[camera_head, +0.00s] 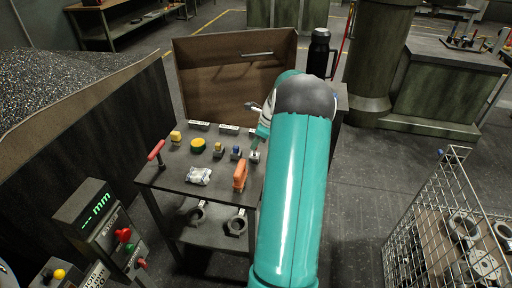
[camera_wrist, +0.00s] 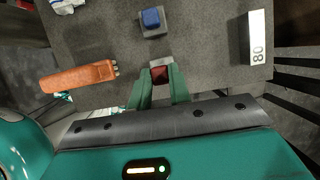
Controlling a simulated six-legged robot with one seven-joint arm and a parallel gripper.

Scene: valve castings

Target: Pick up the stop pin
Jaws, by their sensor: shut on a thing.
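A small dark red piece (camera_wrist: 161,71), which I take to be the stop pin, sits between the green fingertips of my gripper (camera_wrist: 161,82) in the wrist view. My gripper is shut on it. A light grey block (camera_wrist: 161,62) shows just beyond the fingertips; I cannot tell whether the red piece is still seated in it. In the head view my gripper (camera_head: 256,146) is at the right part of the dark bench top, mostly hidden by my teal arm, and the red piece cannot be made out there.
A blue-topped grey block (camera_wrist: 152,20) stands just beyond the gripper. An orange-handled tool (camera_wrist: 78,77) lies to the left and a white label block marked 80 (camera_wrist: 257,38) to the right. The bench (camera_head: 165,182) also holds a yellow round part (camera_head: 198,145) and a crumpled rag (camera_head: 199,176).

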